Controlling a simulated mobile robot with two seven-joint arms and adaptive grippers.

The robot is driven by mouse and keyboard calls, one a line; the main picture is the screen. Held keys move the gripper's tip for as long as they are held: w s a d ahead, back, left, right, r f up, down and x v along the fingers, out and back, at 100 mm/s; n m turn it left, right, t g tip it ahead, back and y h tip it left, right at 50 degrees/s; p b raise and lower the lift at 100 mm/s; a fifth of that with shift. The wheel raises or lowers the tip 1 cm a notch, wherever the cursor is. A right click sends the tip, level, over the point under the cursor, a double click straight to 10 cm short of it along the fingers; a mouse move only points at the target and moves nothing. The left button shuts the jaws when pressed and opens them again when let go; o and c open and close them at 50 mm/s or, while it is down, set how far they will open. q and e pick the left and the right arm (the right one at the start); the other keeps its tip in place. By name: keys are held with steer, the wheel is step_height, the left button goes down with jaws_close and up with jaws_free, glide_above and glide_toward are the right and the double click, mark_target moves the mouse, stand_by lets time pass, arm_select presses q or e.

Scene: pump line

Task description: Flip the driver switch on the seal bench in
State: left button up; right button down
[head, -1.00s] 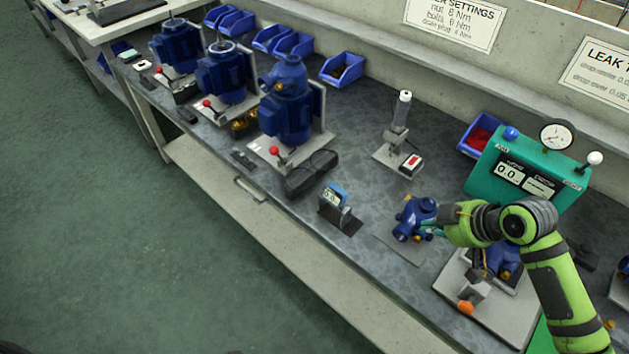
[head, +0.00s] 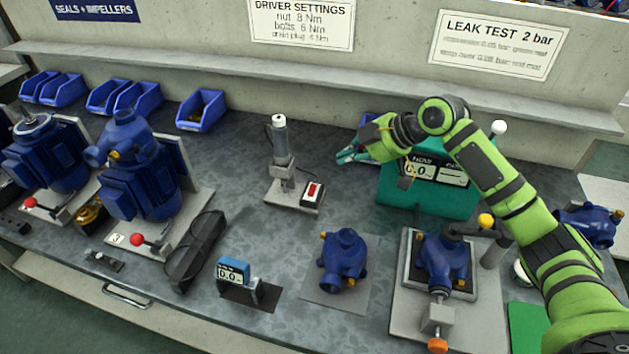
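The driver stand (head: 281,160) is upright on the bench, left of my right gripper, with a grey cylindrical driver on a light base plate. Its switch, a red rocker in a white and dark box (head: 312,193), sits at the plate's right front corner. My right gripper (head: 346,156) is in the air right of the driver and beyond the switch, apart from both. Its teal fingertips point left; the gap between them is not clear. My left gripper is out of view.
A teal leak tester (head: 430,195) stands behind my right arm and is partly hidden by it. A blue pump housing (head: 342,262) is on a mat, and another (head: 441,262) is in a fixture. A small blue display (head: 233,270) stands in front. Bench between driver and display is clear.

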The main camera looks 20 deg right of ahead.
glide_above(312, 190)
steer(key=s+d, duration=0.1)
steer(key=f, duration=0.3)
steer(key=f+p, duration=0.1)
steer(key=f, duration=0.2)
steer(key=shift+s+d+f, duration=0.1)
steer(key=shift+s+d, duration=0.05)
steer(key=shift+d, duration=0.05)
steer(key=f, duration=0.2)
steer(key=w+f, duration=0.1)
steer(key=shift+f, duration=0.9)
